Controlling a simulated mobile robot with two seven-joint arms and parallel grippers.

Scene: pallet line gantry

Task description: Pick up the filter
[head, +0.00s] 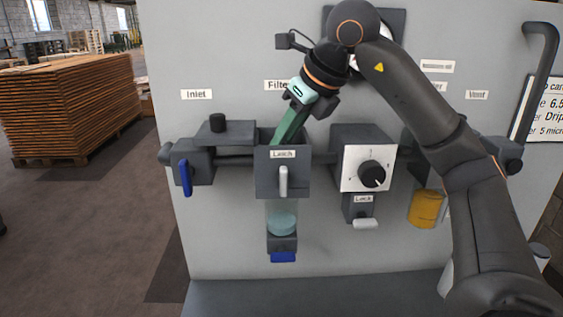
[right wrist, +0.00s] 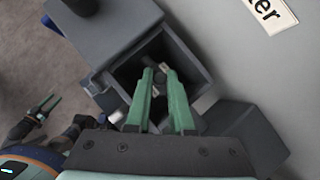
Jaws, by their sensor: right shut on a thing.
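My right gripper (head: 278,138) comes down at a slant from the upper right, its green fingers reaching into the open top of the grey filter housing (head: 264,182). In the right wrist view, the fingers are shut on a small grey piece, the filter (right wrist: 163,73), inside the square opening (right wrist: 186,55). The rest of the filter is hidden by the fingers and walls. The housing has a Latch label, a pale handle (head: 283,181) and a clear bowl (head: 282,219) below. My left gripper (right wrist: 47,103) shows small at the left of the right wrist view, its opening unclear.
A grey side shelf with a black knob (head: 218,123) and a blue inlet lever (head: 186,178) are left of the housing. A dial box (head: 350,183) and an amber bowl (head: 424,208) are to the right. A pallet stack (head: 75,110) stands far left.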

